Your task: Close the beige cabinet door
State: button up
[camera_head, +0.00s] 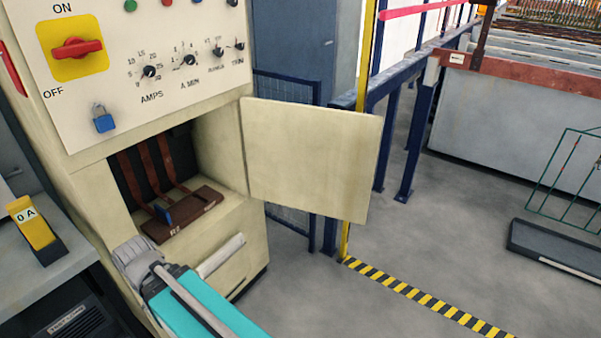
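The beige cabinet door (312,155) stands wide open, swung out to the right from its hinge side on the beige cabinet (222,150). The cabinet's opening shows brown straps or bars and a brown block (182,215) inside. My arm, grey and teal, reaches in from the bottom of the view, in front of the cabinet's lower part. It is to the left of and below the door, apart from it in the picture. My gripper's fingers cannot be made out.
Above the opening is a panel with a red rotary switch (76,48), knobs and a blue padlock (103,118). A yellow meter (32,222) stands on a grey surface at left. Blue railings (418,130) stand behind the door. The grey floor at right is mostly clear, with a dark tray (555,248).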

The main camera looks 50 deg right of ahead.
aim_at(316, 160)
jog(key=z, duration=3.05)
jog(key=i, duration=1.2)
jog(key=z, duration=0.1)
